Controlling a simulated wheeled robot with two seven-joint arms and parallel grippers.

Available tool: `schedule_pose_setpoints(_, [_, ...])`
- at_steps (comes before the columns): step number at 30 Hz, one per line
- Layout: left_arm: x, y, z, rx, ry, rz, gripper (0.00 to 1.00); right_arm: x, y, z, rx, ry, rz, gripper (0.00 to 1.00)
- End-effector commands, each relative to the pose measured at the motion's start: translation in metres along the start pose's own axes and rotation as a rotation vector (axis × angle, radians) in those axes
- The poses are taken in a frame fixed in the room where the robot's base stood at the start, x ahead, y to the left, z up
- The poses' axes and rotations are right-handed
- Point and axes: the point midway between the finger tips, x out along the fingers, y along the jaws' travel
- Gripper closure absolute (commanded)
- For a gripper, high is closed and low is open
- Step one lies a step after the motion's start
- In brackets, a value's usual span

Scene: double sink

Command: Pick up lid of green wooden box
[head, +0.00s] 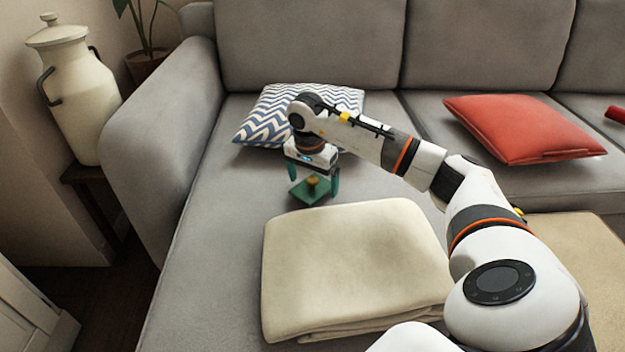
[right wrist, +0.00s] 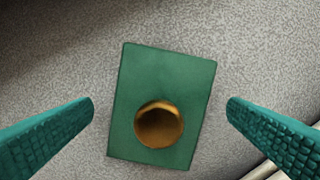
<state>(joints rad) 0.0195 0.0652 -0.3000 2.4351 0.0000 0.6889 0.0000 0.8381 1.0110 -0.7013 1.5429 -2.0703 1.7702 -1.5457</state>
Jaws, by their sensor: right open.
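The green wooden box (head: 306,195) sits on the grey sofa seat, with its green lid (right wrist: 164,80) on top and a round brass-coloured knob (right wrist: 159,125) on the lid. The knob also shows in the head view (head: 313,181). My right gripper (head: 314,188) is above the box, pointing down, with its green fingers wide apart. In the right wrist view the fingers (right wrist: 160,117) lie on either side of the lid, apart from it, with the knob between them. The gripper holds nothing. My left gripper is not in view.
A folded cream blanket (head: 350,260) lies in front of the box. A blue and white zigzag cushion (head: 262,120) is behind it, and a red cushion (head: 525,128) lies to the right. The sofa seat left of the box (head: 215,220) is clear. A milk can (head: 78,95) stands beyond the armrest.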

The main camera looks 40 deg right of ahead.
Motion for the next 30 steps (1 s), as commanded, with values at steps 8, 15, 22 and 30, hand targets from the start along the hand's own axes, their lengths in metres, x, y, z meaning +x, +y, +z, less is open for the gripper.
schedule_pose_setpoints(8, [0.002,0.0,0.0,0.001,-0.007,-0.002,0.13,0.003,0.0,0.0,0.0,0.0,0.002,0.03])
schedule_pose_setpoints(15, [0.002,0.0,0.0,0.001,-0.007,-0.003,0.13,0.003,0.0,0.0,0.0,0.0,0.001,0.4])
schedule_pose_setpoints(22, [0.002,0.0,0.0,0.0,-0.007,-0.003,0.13,0.003,0.0,0.0,0.0,0.0,0.002,0.52])
schedule_pose_setpoints(30, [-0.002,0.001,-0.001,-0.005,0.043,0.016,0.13,-0.029,0.001,0.004,0.0,-0.001,0.005,0.52])
